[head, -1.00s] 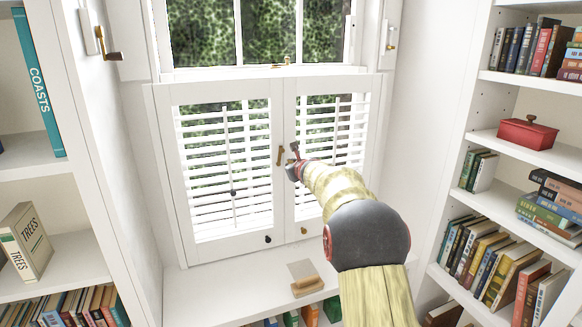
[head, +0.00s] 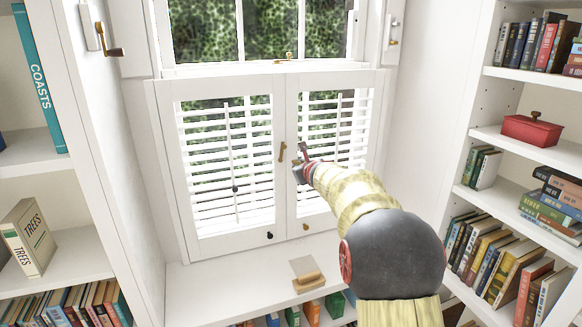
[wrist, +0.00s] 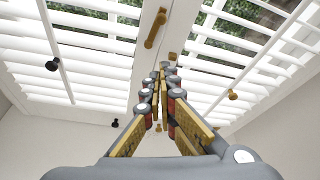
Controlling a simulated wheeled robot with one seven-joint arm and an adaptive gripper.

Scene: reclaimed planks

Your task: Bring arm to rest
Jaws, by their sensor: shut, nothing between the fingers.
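My arm reaches up from the bottom right in the head view. My gripper (head: 302,152) is in front of the right shutter panel, close to the middle stile and right of the brass shutter handle (head: 282,152). In the wrist view my gripper (wrist: 163,70) is shut, its fingers together at the tips with nothing between them. The brass handle (wrist: 155,28) shows beyond the fingertips, apart from them. Both shutter panels look shut, with their white slats tilted open.
Bookshelves stand at both sides, with a red box (head: 531,130) on the right one. A wooden-handled thing (head: 307,278) lies on the white window seat (head: 225,285) below the shutters. A brass crank handle (head: 112,52) juts out at the upper left. The space before the left shutter is clear.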

